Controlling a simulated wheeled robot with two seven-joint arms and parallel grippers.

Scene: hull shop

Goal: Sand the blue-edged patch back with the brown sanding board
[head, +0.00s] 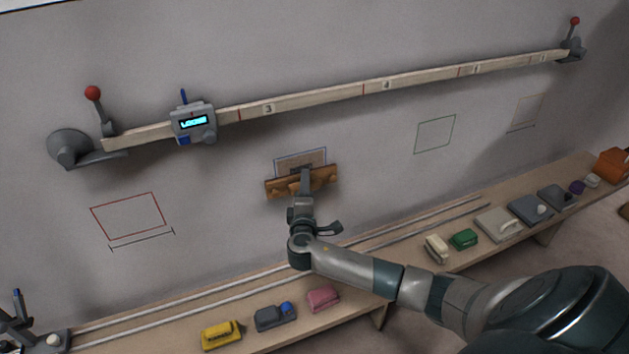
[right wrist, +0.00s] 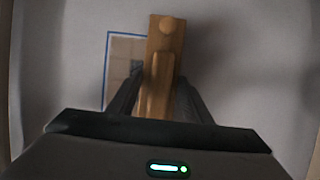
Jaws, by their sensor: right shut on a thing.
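The blue-edged patch (head: 287,164) is a rectangle on the grey wall, partly hidden behind the brown sanding board (head: 275,188). In the right wrist view the patch (right wrist: 122,58) shows to the left of the board (right wrist: 166,60), with its blue outline and a brownish inside. My right gripper (head: 304,178) is shut on the board's handle, and the board lies across the lower part of the patch. I cannot tell whether the board touches the wall. My left gripper is not in view.
A wooden batten (head: 330,95) with a lit gauge (head: 193,122) spans the wall above. Red (head: 128,216), green (head: 435,134) and tan (head: 527,112) outlines mark other patches. The bench (head: 180,318) below holds a yellow block (head: 222,335), a pink block (head: 323,298) and several other tools.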

